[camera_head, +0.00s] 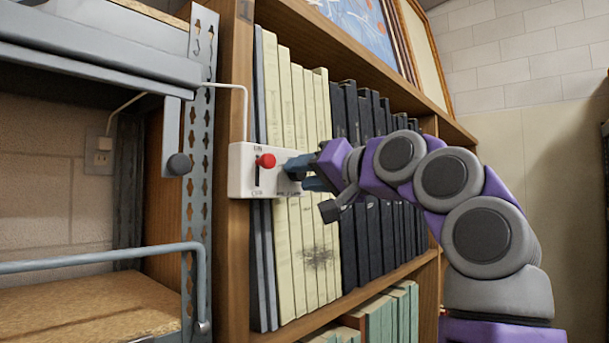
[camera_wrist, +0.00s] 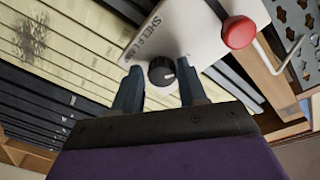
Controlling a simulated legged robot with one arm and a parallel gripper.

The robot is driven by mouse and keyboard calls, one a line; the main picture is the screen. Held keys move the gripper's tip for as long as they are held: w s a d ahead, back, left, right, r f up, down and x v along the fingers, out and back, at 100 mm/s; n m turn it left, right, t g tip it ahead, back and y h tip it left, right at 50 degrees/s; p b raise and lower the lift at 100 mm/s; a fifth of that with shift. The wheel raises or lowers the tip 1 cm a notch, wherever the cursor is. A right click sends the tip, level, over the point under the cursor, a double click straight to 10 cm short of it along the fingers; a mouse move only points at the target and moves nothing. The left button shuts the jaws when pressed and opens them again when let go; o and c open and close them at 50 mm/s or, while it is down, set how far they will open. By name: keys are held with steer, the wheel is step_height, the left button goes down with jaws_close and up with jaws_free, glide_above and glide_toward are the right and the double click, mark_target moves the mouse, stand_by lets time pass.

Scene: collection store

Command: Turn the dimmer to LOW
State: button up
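The dimmer is a round black knob (camera_wrist: 162,71) on a white control box (camera_wrist: 190,28), in the wrist view. A pale mark shows on the knob, but I cannot read its setting. The box (camera_head: 240,182) also shows in the head view, fixed to the bookcase's front edge; there my gripper hides the knob. My gripper (camera_head: 302,174) points left at the box's right end. In the wrist view its blue-grey fingers (camera_wrist: 160,82) are apart, with the knob showing between their tips. I cannot tell whether either finger touches it.
A red-knobbed slide switch (camera_head: 265,161) is on the same box, left of my gripper; it also shows in the wrist view (camera_wrist: 238,32). Cream and black volumes (camera_head: 300,240) fill the shelf behind. A metal rack (camera_head: 198,150) with a blue-grey rail (camera_head: 100,257) stands at the left.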

steer(key=shift+o, duration=1.4)
steer(key=b+v, duration=0.4)
steer(key=v, duration=1.3)
steer(key=shift+d, duration=0.3)
steer(key=shift+a, duration=0.1)
